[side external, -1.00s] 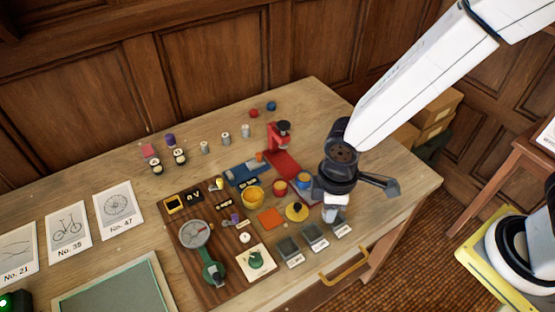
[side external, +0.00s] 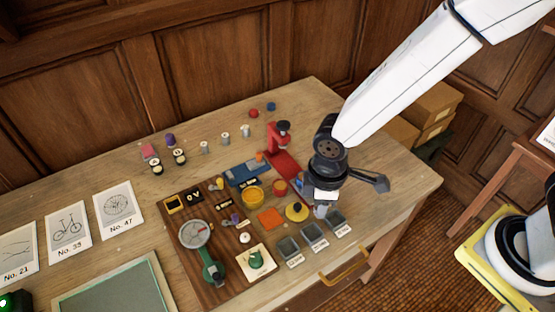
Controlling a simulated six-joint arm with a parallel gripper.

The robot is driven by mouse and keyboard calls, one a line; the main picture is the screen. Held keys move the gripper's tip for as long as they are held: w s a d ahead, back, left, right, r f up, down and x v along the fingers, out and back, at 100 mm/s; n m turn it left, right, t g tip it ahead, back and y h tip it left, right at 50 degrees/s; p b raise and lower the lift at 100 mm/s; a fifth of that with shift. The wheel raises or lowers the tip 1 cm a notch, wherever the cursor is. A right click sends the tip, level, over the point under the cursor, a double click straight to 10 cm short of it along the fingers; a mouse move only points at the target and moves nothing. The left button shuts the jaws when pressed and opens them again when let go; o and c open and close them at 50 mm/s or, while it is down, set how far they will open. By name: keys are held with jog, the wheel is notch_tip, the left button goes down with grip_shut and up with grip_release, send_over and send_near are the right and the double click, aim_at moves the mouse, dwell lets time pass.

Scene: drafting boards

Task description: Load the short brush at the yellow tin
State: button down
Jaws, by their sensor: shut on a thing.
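The yellow tin (side external: 252,196) stands open-topped on the brown board, with yellow inside. My gripper (side external: 321,211) is to the right of it, beyond the red tin, above the board's right side near the small grey trays. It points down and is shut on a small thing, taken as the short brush. The brush's shape and bristles are too small and hidden to make out. The red tin (side external: 280,187) stands between the yellow tin and my gripper. A blue tin is mostly hidden behind my gripper.
A yellow disc with a dark knob (side external: 297,211) and an orange square (side external: 270,218) lie in front of the tins. Several grey trays (side external: 313,237) line the front. A red stand (side external: 281,150) rises behind. A round dial (side external: 195,234) is at left.

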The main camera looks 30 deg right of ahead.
send_over(254, 196)
notch_tip(254, 196, down, 4)
jog(key=shift+r, duration=0.1)
dwell(0.3)
jog(key=shift+f, duration=0.2)
jog(key=shift+f, duration=2.75)
jog(key=shift+f, duration=0.65)
dwell(0.9)
notch_tip(254, 196, up, 7)
dwell(1.2)
dwell(0.5)
